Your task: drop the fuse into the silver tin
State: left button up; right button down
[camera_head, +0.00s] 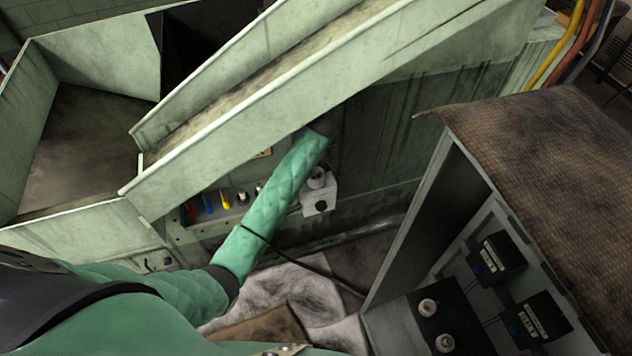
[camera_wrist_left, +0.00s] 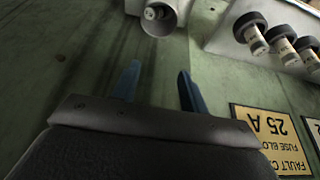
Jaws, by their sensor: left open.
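My left gripper (camera_wrist_left: 158,85) is open and empty in the left wrist view, its two blue fingertips apart in front of the green machine wall. In the head view the green-sleeved left arm reaches up beside the wall, and its gripper is hidden from sight. A pale grey box (camera_head: 320,191) with a round socket is on the wall. In the wrist view this box (camera_wrist_left: 178,12) lies beyond the fingertips, with a small fuse-like cylinder (camera_wrist_left: 156,13) in its round opening. Several black-capped pale fuses (camera_wrist_left: 283,46) sit in a grey holder to the right. I cannot make out a silver tin.
A yellow label (camera_wrist_left: 271,139) reading 25 A is beside the gripper. A green sloping chute (camera_head: 290,90) overhangs the arm. Red, blue and yellow parts (camera_head: 209,203) stand in a row left of the arm. An open cabinet (camera_head: 455,220) is at the right.

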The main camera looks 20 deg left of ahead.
pick_arm(q)
jog(key=b+v, duration=0.1)
jog(key=v, duration=0.3)
jog(key=shift+s+d+r, duration=0.1)
jog(key=shift+s+r, duration=0.05)
jog(key=shift+r, duration=0.15)
